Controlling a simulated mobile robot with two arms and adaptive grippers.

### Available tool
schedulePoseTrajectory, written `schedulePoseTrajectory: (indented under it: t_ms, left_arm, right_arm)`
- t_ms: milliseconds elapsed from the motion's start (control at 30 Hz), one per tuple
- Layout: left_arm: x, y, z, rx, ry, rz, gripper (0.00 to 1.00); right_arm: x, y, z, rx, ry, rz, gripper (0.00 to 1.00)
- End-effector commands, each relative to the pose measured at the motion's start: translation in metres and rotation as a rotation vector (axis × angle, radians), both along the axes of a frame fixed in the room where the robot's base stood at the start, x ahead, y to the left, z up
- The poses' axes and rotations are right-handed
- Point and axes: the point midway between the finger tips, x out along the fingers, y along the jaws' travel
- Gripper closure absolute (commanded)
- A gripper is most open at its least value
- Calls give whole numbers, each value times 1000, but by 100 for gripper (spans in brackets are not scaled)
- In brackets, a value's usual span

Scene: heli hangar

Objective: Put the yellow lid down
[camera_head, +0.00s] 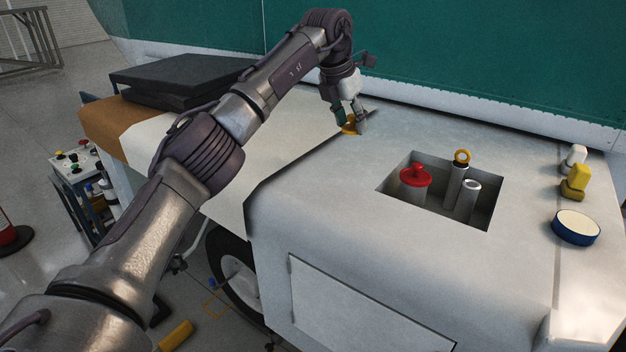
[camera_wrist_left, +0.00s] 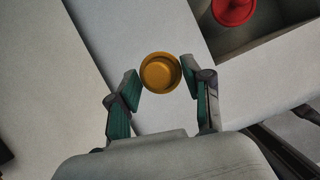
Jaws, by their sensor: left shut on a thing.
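The yellow lid (camera_head: 349,127) is at my left gripper's fingertips, over the back left part of the white cart top. In the left wrist view the lid (camera_wrist_left: 161,72) is round and orange-yellow, and sits between the two green-padded fingers. My left gripper (camera_head: 352,119) is shut on the lid and points down, close to the white surface (camera_head: 310,165). Whether the lid touches that surface cannot be told. My right gripper is not in view.
A square recess (camera_head: 385,189) to the right holds cylinders, one with a red cap (camera_head: 416,175) and one with a yellow ring (camera_head: 462,157). A blue-rimmed round container (camera_head: 576,228) and a yellow object (camera_head: 574,182) stand at the far right. Black cases (camera_head: 180,75) lie at the left.

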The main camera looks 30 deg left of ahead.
Motion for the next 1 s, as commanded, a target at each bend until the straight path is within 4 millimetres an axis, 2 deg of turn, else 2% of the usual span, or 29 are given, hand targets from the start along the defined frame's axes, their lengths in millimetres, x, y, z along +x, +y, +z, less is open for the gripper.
schedulePoseTrajectory:
  t_ms: [200,533,733,1000]
  left_arm:
    - [-32,17,-22,2,0,0,69]
    - [-84,43,-55,1,2,1,69]
    - [-94,46,-66,1,4,1,69]
    - [-93,46,-99,0,1,0,69]
  right_arm:
    - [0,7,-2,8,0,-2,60]
    - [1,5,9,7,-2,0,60]
    - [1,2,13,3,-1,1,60]
    - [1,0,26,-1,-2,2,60]
